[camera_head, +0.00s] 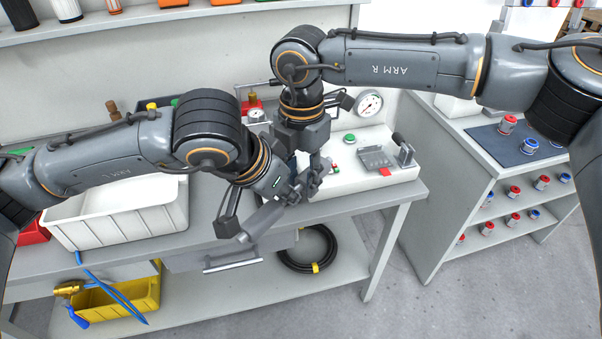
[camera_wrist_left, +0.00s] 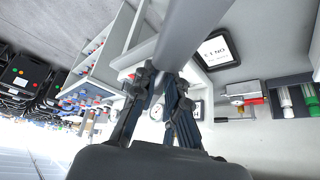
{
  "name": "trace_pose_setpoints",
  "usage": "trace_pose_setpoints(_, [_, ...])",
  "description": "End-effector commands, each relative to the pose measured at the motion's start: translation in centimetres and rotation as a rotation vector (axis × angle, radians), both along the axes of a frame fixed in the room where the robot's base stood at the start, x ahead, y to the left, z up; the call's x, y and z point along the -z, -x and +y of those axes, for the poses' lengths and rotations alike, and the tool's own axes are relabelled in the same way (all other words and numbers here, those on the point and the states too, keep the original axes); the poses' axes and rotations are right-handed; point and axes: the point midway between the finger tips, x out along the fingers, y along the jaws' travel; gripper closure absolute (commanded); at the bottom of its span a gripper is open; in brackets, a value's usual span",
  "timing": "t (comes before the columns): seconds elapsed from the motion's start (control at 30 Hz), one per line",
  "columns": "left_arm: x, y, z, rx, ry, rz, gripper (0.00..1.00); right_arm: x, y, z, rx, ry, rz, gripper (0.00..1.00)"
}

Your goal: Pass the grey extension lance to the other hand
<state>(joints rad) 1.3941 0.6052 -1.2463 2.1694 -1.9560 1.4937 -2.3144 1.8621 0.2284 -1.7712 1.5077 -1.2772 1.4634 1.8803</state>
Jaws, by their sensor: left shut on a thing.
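The grey extension lance (camera_head: 262,219) is a smooth grey tube, tilted, above the front edge of the workbench in the head view. Its lower left end hangs free, and its upper right part is hidden among the grippers. My left gripper (camera_head: 291,190) is shut on it. In the left wrist view the lance (camera_wrist_left: 188,32) runs up from between the fingertips of my left gripper (camera_wrist_left: 163,82). My right gripper (camera_head: 316,178) points down close beside the left one. The fingers overlap, so I cannot tell whether the right one touches the lance.
A white bin (camera_head: 118,224) stands on the bench at left. A white test unit (camera_head: 365,180) with a gauge (camera_head: 369,104) and a clamp stands behind and right of the grippers. A coiled black hose (camera_head: 308,264) lies on the lower shelf. A cabinet with couplings (camera_head: 514,192) is at right.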

Motion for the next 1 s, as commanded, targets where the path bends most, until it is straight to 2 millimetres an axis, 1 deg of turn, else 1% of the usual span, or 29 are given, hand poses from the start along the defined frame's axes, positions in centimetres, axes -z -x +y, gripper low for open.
trace_pose_setpoints(0.03, [-0.1, 0.2, -0.3, 0.011, 0.007, -0.001, 1.0, 0.0, -0.1, 0.2, -0.001, -0.006, -0.004, 0.89])
trace_pose_setpoints(0.1, [-0.2, 0.3, -0.4, 0.013, 0.009, 0.0, 1.0, 0.0, -0.1, 0.2, -0.001, -0.007, -0.005, 1.0])
trace_pose_setpoints(0.17, [-0.2, 0.3, -0.5, 0.016, 0.01, 0.0, 1.0, -0.1, -0.1, 0.2, -0.001, -0.008, -0.006, 1.0])
trace_pose_setpoints(0.2, [-0.2, 0.4, -0.5, 0.017, 0.011, 0.0, 0.81, -0.1, -0.1, 0.3, -0.001, -0.01, -0.007, 1.0])
trace_pose_setpoints(0.27, [-0.2, 0.4, -0.5, 0.017, 0.011, 0.0, 0.69, -0.1, -0.1, 0.3, -0.001, -0.01, -0.007, 1.0])
trace_pose_setpoints(0.3, [-0.2, 0.3, -0.5, 0.017, 0.011, 0.0, 0.61, -0.1, -0.1, 0.3, -0.001, -0.01, -0.007, 1.0])
trace_pose_setpoints(0.57, [-0.1, 0.3, -0.4, 0.012, 0.008, 0.0, 0.61, -0.1, -0.1, 0.2, -0.001, -0.007, -0.005, 1.0])
trace_pose_setpoints(0.67, [-0.5, 0.4, -0.2, 0.011, 0.008, -0.001, 0.61, -0.1, -0.1, 0.2, -0.001, -0.006, -0.005, 1.0])
trace_pose_setpoints(0.77, [-1.6, 0.8, 0.1, 0.012, 0.009, -0.004, 0.61, -0.1, -0.1, 0.2, -0.001, -0.006, -0.004, 1.0])
trace_pose_setpoints(1.0, [-6.0, 2.7, 1.7, 0.011, 0.01, -0.006, 0.61, -0.1, -0.1, 0.2, -0.001, -0.006, -0.004, 1.0])
